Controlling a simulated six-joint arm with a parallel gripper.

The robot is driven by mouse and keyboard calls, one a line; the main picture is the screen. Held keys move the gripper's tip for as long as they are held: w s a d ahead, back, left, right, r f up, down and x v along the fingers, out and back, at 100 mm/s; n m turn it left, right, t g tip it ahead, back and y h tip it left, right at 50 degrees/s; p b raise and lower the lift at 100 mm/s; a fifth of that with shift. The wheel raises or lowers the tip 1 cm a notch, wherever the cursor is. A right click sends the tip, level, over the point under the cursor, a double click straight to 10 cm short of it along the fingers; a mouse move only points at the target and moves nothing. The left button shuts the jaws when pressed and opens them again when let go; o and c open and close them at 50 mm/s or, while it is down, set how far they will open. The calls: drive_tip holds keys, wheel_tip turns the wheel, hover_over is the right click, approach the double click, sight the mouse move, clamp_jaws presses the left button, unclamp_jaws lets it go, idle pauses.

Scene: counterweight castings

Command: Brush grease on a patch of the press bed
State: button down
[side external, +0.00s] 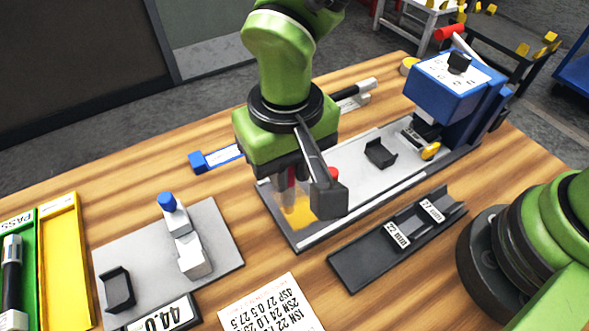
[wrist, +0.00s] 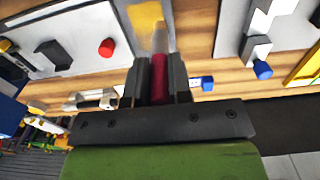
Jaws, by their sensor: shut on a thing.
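My gripper (side external: 290,185) is shut on the dark red handle of a brush (wrist: 160,75). The brush's pale head points down toward the press bed (side external: 300,243). A yellow-orange patch (side external: 300,213) lies at the bed's near left end; it also shows in the wrist view (wrist: 146,18). The brush head is over or at the edge of this patch; whether it touches is not clear. In the side view the gripper hides most of the brush. The blue press (side external: 440,95) stands at the bed's far right end.
A red knob (wrist: 107,48) and a black cradle (side external: 380,153) are on the bed. A dark rail (side external: 360,268) with labelled blocks lies in front. A gauge stand (side external: 190,250) is at left, beside yellow (side external: 62,260) and green trays. A blue-ended item (side external: 215,158) lies behind.

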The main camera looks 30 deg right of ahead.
drive_tip(key=shift+r, duration=2.85)
drive_tip(key=w+d+r, duration=0.1)
drive_tip(key=w+d, duration=0.2)
drive_tip(key=d, duration=2.1)
drive_tip(key=shift+d, duration=0.3)
drive_tip(key=shift+a+r, duration=0.1)
